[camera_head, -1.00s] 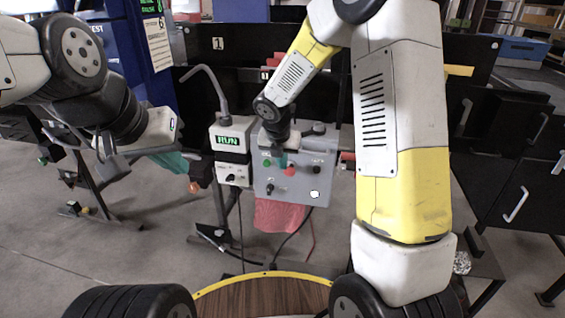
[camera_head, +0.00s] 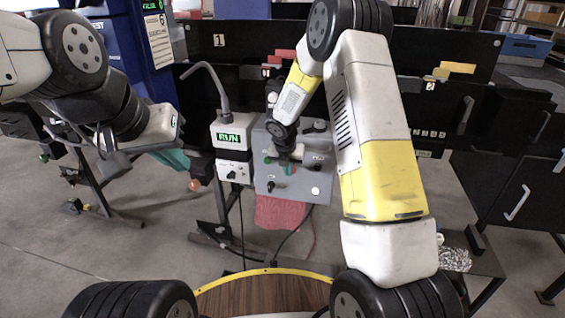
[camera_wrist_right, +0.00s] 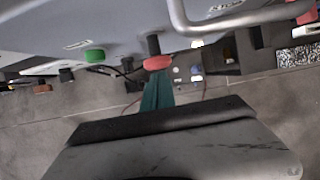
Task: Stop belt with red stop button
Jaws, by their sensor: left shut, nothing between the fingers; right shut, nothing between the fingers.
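The grey control panel (camera_head: 308,186) stands ahead of me, with a green button (camera_head: 267,160) and a black knob (camera_head: 277,187) on its face. In the right wrist view the red stop button (camera_wrist_right: 158,62) projects from the panel, right of the green button. My right gripper (camera_head: 291,169) is shut and empty in front of the panel and hides the red button in the head view. Its teal fingers also show in the right wrist view (camera_wrist_right: 157,82), with tips at the red button; I cannot tell whether they touch. My left gripper (camera_head: 176,159) is shut, away at the left.
A white box with a lit RUN display (camera_head: 230,137) stands left of the panel, with a bent grey tube (camera_head: 212,80) above it. A red cloth-like piece (camera_head: 280,213) hangs under the panel. A handle-like grey bar (camera_wrist_right: 240,18) crosses the right wrist view near the red button.

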